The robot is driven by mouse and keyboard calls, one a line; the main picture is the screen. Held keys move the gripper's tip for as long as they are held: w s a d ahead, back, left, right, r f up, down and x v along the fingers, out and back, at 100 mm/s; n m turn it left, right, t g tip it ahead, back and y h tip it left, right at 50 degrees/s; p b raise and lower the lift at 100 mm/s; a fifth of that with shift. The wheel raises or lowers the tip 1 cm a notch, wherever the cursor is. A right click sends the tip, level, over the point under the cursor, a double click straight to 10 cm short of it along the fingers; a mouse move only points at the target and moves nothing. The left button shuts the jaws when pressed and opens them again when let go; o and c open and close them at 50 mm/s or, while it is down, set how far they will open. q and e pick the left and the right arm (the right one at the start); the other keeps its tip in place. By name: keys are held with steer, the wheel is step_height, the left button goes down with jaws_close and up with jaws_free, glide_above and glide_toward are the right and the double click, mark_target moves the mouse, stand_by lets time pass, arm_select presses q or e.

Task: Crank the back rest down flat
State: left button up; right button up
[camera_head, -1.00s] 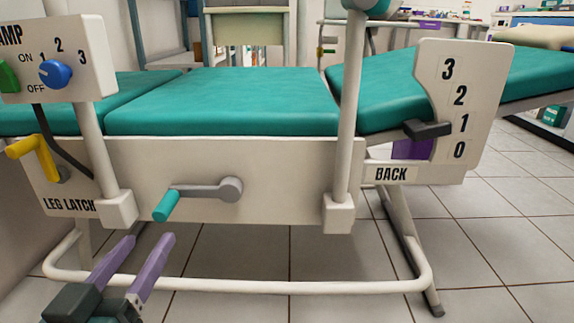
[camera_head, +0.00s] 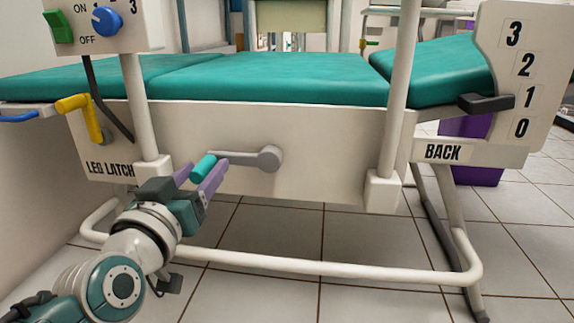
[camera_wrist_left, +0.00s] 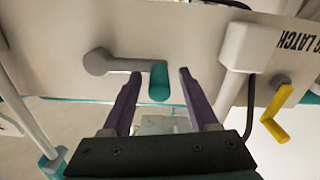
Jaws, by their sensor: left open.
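The crank has a grey arm (camera_head: 240,158) on a round hub and a teal handle (camera_head: 203,169) pointing out to the left on the side panel of the chair. The handle also shows in the left wrist view (camera_wrist_left: 159,82). My left gripper (camera_head: 203,173) is open, with its purple fingers on either side of the handle; I cannot tell whether they touch it. The back rest (camera_head: 436,73) is tilted up at the right. The dark pointer (camera_head: 486,102) on the BACK scale (camera_head: 518,80) sits near 1. My right gripper is not in view.
The yellow leg latch (camera_head: 85,115) is left of the crank. A white post (camera_head: 133,105) stands close above my left gripper, and another post (camera_head: 402,95) is right of the crank. A white frame rail (camera_head: 320,270) runs low in front. A purple bin (camera_head: 475,150) stands behind.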

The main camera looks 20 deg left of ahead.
arm_select(q)
steer(key=shift+c, duration=0.2)
jaws_close()
stand_by(1.1)
